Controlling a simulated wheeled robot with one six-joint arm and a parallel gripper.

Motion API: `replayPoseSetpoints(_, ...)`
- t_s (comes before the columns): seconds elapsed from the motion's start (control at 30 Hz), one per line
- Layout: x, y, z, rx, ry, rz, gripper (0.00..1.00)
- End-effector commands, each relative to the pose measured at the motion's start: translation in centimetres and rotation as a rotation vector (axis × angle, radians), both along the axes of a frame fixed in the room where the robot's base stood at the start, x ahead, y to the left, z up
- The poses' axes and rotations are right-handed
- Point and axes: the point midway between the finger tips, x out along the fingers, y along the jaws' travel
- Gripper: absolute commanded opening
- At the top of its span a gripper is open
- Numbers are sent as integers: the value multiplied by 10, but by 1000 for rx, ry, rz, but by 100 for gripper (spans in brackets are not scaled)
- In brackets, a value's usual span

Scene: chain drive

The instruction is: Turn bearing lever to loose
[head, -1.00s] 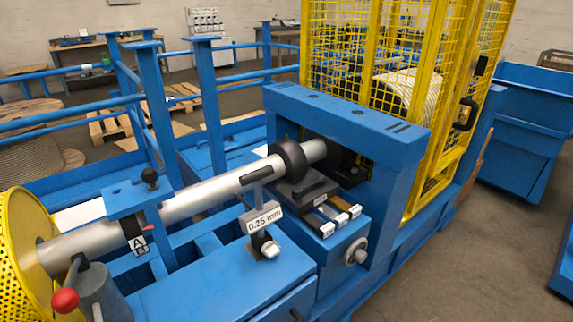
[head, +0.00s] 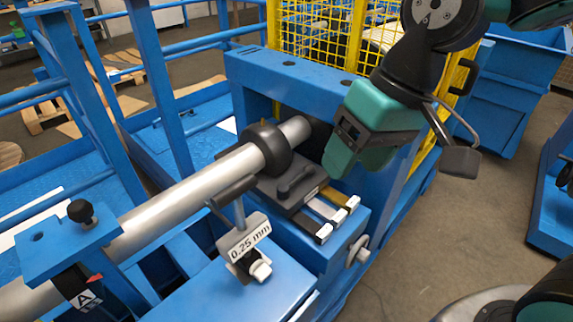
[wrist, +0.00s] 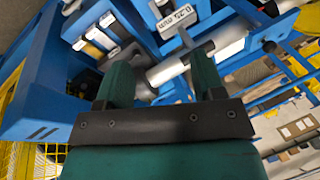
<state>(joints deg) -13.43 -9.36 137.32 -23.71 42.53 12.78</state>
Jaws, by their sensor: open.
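A small black lever (head: 297,180) lies on a dark grey block (head: 280,194) beneath the silver shaft's end, beside the black collar (head: 265,148); I take it for the bearing lever. No loose or tight marking can be read. My gripper (head: 352,160) hangs to the right of the lever and above it, in front of the blue frame, apart from it and empty. In the wrist view my gripper's two teal fingers (wrist: 163,78) stand apart; the lever cannot be made out clearly there.
The silver shaft (head: 190,196) runs to the lower left. A "0.25 mm" tag (head: 245,240) stands in front of it. Several small bars (head: 338,205) lie right of the block. The blue frame (head: 290,75) and yellow cage (head: 345,30) stand behind. Grey floor is free at right.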

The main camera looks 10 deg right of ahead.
Motion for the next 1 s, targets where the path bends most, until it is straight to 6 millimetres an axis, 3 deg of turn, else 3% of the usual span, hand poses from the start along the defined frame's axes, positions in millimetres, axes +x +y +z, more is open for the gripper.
replayPoseSetpoints(0.03, 31, -2, -14, -15, 26, -116, 62)
replayPoseSetpoints(0.2, 143, -11, -50, -52, 105, -613, 62)
replayPoseSetpoints(0.3, 200, -21, -76, -59, 138, -892, 62)
replayPoseSetpoints(0.43, 254, -36, -108, -55, 165, -1184, 62)
replayPoseSetpoints(0.6, 288, -48, -131, -41, 182, -1396, 62)
replayPoseSetpoints(0.77, 296, -52, -144, -38, 185, -1443, 62)
replayPoseSetpoints(1.0, 303, -49, -190, -41, 188, -1442, 62)
